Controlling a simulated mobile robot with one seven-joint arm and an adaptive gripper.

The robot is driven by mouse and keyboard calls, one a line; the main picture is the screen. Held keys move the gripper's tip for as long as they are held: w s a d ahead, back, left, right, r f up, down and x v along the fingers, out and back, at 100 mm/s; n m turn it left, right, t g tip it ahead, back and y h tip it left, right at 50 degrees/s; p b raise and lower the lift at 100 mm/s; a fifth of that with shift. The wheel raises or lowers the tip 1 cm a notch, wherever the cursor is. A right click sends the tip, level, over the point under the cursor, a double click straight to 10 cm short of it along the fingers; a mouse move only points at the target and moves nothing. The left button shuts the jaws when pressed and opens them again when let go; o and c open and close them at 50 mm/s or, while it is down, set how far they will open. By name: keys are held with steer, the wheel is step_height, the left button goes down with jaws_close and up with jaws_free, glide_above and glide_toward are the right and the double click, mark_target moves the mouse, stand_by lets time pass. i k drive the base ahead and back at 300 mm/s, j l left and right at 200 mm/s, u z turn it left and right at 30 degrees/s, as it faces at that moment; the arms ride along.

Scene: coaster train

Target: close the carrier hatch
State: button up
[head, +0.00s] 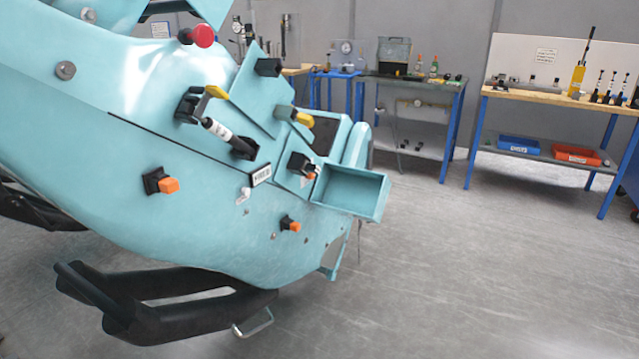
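The teal carrier (150,180) fills the left half of the head view. A flat teal panel (258,95), which looks like a hatch, stands tilted up from the upper right of its body. A black block (268,67) is on this panel near its top edge. A yellow-tipped handle (302,116) is at its lower right. A white and black cylinder (222,133) lies between black brackets below the panel. An open teal box (350,190) juts out at the carrier's right end, its inside visible and empty. I cannot tell for certain which part is the hatch. My gripper is not in view.
Orange-tipped knobs (168,185) and a red knob (203,36) stick out from the carrier. A black curved bar (170,315) juts out low at its front. Workbenches (540,95) with tools stand along the back wall. The grey floor (470,270) at the right is clear.

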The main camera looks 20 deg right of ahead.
mark_target(353, 193)
steer(key=z, duration=1.05)
steer(key=i+l+z, duration=0.2)
steer(key=i+z, duration=0.6)
steer(key=i, duration=4.4)
steer(key=i+u, duration=0.35)
steer(key=i+l+u, duration=0.4)
steer(key=i, duration=0.15)
steer(key=j+u, duration=0.1)
steer(key=u, duration=3)
